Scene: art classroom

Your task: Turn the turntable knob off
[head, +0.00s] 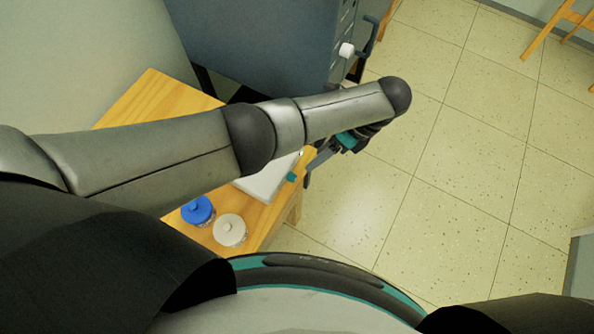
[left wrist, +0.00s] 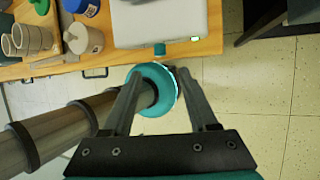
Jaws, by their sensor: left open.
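The turntable shows in the head view as a pale grey box (head: 268,187) near the wooden table's edge, partly covered by my left arm. It also shows in the left wrist view (left wrist: 165,22). Its small teal knob (head: 291,177) sticks out from the side facing the table edge; it also shows in the left wrist view (left wrist: 160,49). A green light (left wrist: 195,39) glows beside the knob. My left gripper (left wrist: 160,75) is open, fingers apart with nothing held, just off the table edge and short of the knob. My right gripper is out of view.
A blue-lidded jar (head: 197,210) and a white-lidded jar (head: 229,230) stand on the wooden table (head: 140,95). Beige cups (left wrist: 30,40) stand there too. A dark blue-grey cabinet (head: 260,45) with a white-knobbed crank (head: 347,50) is behind.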

